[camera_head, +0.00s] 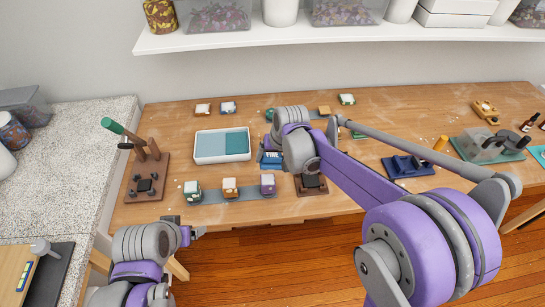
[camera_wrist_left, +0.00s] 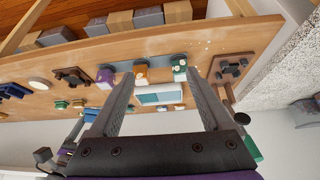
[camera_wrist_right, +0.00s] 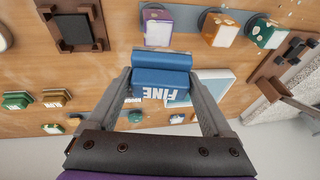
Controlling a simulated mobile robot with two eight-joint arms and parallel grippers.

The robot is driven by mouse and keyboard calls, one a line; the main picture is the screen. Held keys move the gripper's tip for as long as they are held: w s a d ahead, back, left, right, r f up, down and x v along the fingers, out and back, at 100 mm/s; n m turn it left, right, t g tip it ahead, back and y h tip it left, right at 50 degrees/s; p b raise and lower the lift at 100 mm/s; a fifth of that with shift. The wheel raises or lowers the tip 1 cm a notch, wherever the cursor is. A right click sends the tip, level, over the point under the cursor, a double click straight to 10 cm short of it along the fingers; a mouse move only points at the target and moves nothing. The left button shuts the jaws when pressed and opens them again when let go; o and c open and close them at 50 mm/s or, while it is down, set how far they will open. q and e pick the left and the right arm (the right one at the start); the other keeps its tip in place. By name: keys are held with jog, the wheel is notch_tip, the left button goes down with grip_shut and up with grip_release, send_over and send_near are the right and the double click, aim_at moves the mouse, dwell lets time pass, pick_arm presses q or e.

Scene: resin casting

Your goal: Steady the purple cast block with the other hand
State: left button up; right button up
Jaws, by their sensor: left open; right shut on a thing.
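The purple cast block (camera_head: 267,184) with a pale top stands at the right end of a row with an orange block (camera_head: 230,187) and a green block (camera_head: 192,190) on a grey strip. It also shows in the left wrist view (camera_wrist_left: 105,77) and the right wrist view (camera_wrist_right: 157,28). My right gripper (camera_wrist_right: 160,82) is shut on a blue block marked FINE (camera_wrist_right: 158,78), just behind the purple block and apart from it. My left gripper (camera_head: 197,232) is open and empty at the table's front edge, left of and nearer than the purple block.
A white tray with blue-green panels (camera_head: 222,146) lies behind the row. A brown lever press (camera_head: 146,175) stands to the left. A dark brown fixture (camera_head: 311,185) sits right of the purple block. Small blocks lie along the back.

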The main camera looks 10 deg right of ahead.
pick_arm(q)
jog(key=w+d+r+m+g+h, duration=0.1)
jog(key=w+d+m+g+h, duration=0.3)
jog(key=w, duration=0.5)
pick_arm(e)
jog(key=shift+w, duration=0.1)
pick_arm(q)
jog(key=m+g+h, duration=0.3)
jog(key=m+h, duration=0.1)
jog(key=m, duration=0.6)
send_near(265, 182)
jog(key=a+r, duration=0.2)
jog(key=a, duration=0.1)
jog(key=shift+s+r, duration=0.25)
jog(key=w+f+m+h, duration=0.1)
jog(key=f+m, duration=0.1)
jog(key=w+d+f+m+g+h, duration=0.1)
jog(key=f+m, duration=0.1)
jog(key=f, duration=0.1)
jog(key=w+f+m+g+h, duration=0.1)
jog(key=f+m, duration=0.1)
jog(key=shift+w+d+f+m, duration=0.15)
jog(key=shift+d+f+m, duration=0.1)
jog(key=shift+d+m, duration=0.1)
jog(key=shift+x, duration=4.75)
jog(key=shift+r, duration=0.15)
jog(key=c, duration=1.2)
